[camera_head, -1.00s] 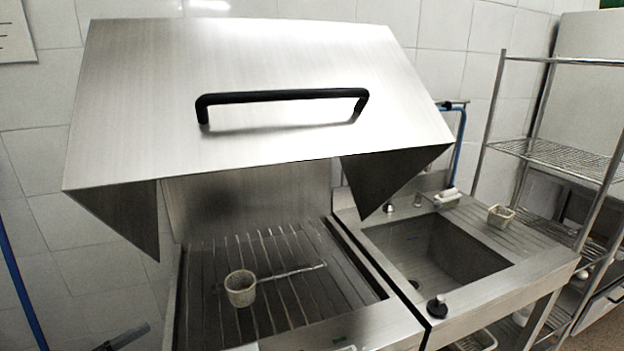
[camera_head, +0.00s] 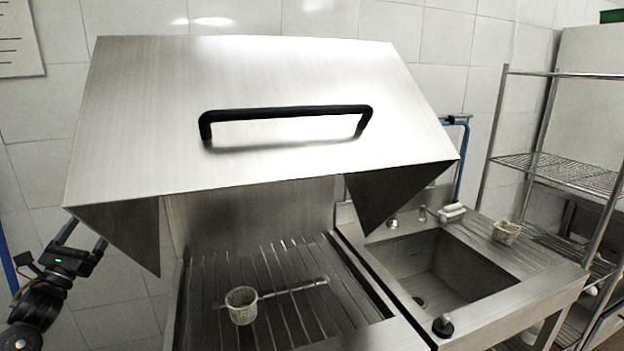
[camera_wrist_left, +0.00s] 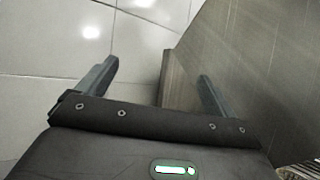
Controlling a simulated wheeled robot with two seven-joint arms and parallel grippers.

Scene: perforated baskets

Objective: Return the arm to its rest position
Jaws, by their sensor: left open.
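My left gripper (camera_head: 84,233) is raised at the left edge of the head view, beside the left side of the steel hood (camera_head: 270,80). Its two fingers are apart and empty, pointing up. In the left wrist view the open fingers (camera_wrist_left: 158,80) show with tiled wall and a brushed metal panel (camera_wrist_left: 235,65) beyond them. I cannot tell whether the right finger touches the panel. My right gripper is not in view.
The hood with its black handle (camera_head: 285,112) stands raised over a ribbed tray. A perforated basket (camera_head: 241,306) with a long handle lies on the tray. A sink (camera_head: 440,275), a small basket (camera_head: 506,232) and a wire shelf (camera_head: 560,172) are at the right.

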